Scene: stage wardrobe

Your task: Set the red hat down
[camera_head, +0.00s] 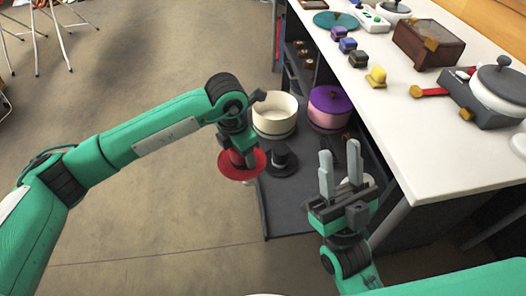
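The red hat (255,164) has a round brim and hangs under my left gripper (238,158), near the left edge of the low dark shelf. My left gripper points down and appears shut on the hat's crown; its fingertips are mostly hidden. The hat looks raised above the shelf, though its exact height is hard to tell. My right gripper (340,172) points up and away over the shelf, its two grey fingers apart with nothing between them.
The dark shelf (290,212) holds a black hat (281,160), a cream round box (275,115) and a pink box with a purple lid (329,105). Its front part is bare. A white table (440,150) with several small items stands right. Open floor lies left.

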